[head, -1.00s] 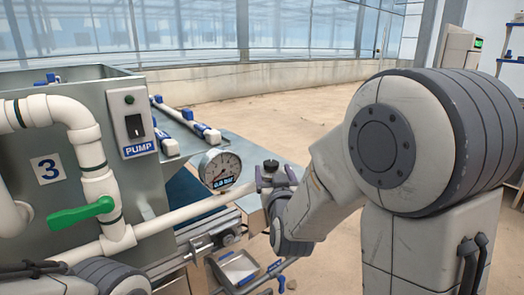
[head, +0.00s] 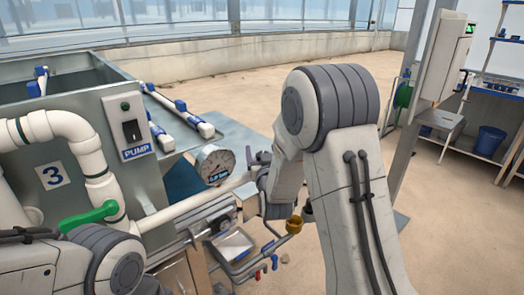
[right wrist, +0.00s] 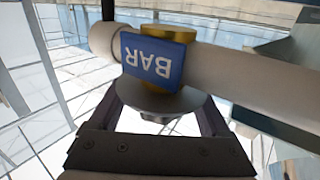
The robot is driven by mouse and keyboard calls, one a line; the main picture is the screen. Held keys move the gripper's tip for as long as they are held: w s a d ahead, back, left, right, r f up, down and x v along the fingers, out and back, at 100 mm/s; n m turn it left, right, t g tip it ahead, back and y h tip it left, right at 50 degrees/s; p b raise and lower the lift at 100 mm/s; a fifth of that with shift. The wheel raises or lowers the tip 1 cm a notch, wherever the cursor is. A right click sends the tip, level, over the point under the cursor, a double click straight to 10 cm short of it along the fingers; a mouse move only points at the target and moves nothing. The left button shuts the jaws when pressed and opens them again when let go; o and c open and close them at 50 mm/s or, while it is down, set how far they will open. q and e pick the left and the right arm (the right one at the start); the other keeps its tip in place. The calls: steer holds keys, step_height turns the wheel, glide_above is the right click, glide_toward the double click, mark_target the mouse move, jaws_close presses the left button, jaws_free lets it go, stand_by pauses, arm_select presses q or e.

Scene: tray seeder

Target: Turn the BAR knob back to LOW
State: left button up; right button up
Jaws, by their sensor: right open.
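The blue BAR label (right wrist: 160,60) shows upside down in the right wrist view, on a brass fitting (right wrist: 165,31) around a white pipe (right wrist: 235,75). A grey round disc (right wrist: 150,100), which looks like the knob, sits below the label between my right gripper's fingers. My right gripper (right wrist: 162,112) is open, its fingers on either side of the disc; I cannot tell whether they touch it. In the head view my right gripper (head: 258,165) is at the pipe end beside the gauge (head: 214,164). The knob's pointer and LOW mark do not show. My left gripper is out of view.
The tank (head: 75,205) marked 3, with a PUMP switch (head: 131,129) and a green-handled valve (head: 88,217), stands left. A brass piece (head: 294,224) and a small tray (head: 232,244) lie below my right gripper. Open floor lies behind; a shelf (head: 480,150) stands right.

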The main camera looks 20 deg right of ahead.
jaws_close()
